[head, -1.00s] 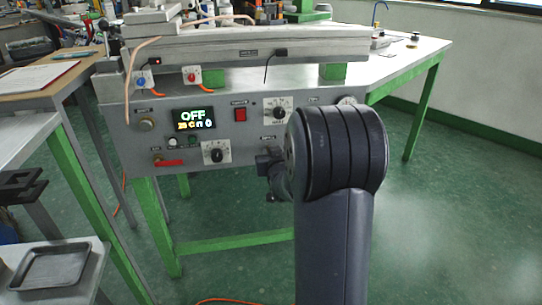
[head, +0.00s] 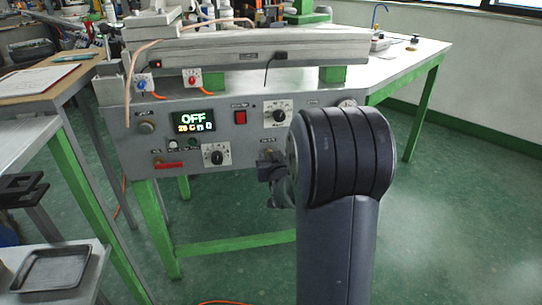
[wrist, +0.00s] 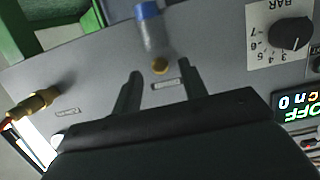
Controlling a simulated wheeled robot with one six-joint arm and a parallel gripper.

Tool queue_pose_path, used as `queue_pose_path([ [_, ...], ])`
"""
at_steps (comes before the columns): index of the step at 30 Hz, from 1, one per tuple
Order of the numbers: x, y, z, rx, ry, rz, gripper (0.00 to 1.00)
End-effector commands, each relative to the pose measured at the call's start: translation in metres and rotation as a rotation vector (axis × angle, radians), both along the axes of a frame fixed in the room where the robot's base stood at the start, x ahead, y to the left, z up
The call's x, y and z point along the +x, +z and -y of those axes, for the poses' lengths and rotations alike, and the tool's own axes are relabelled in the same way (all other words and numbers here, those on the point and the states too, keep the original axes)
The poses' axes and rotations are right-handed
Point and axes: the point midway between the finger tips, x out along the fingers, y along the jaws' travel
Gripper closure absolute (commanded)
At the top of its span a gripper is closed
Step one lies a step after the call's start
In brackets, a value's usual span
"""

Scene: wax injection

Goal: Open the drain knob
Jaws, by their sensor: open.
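In the wrist view the control panel appears upside down. What looks like the drain knob is a small brass fitting (wrist: 160,67) with a grey, blue-ended cylinder (wrist: 148,28) extending from it, above a small label. My gripper (wrist: 160,66) is open, its two dark fingers pointing at the panel. The brass fitting shows between the fingertips, with a gap on each side; I cannot tell how deep the fingers reach.
A black pressure dial (wrist: 290,33) and a lit display (wrist: 297,107) are to the right in the wrist view. A brass connector (wrist: 34,104) sticks out at left. In the head view a red switch (head: 240,117) and a small tray (head: 52,268) show.

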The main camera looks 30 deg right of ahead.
Motion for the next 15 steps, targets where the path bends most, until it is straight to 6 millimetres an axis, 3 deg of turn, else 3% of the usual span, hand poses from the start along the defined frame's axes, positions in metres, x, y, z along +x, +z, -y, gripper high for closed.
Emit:
queue_pose_path([
  [9,-0.056,0.016,-0.015,0.000,-0.001,0.001,0.59],
  [15,-0.080,0.019,-0.021,0.000,-0.001,0.000,0.59],
])
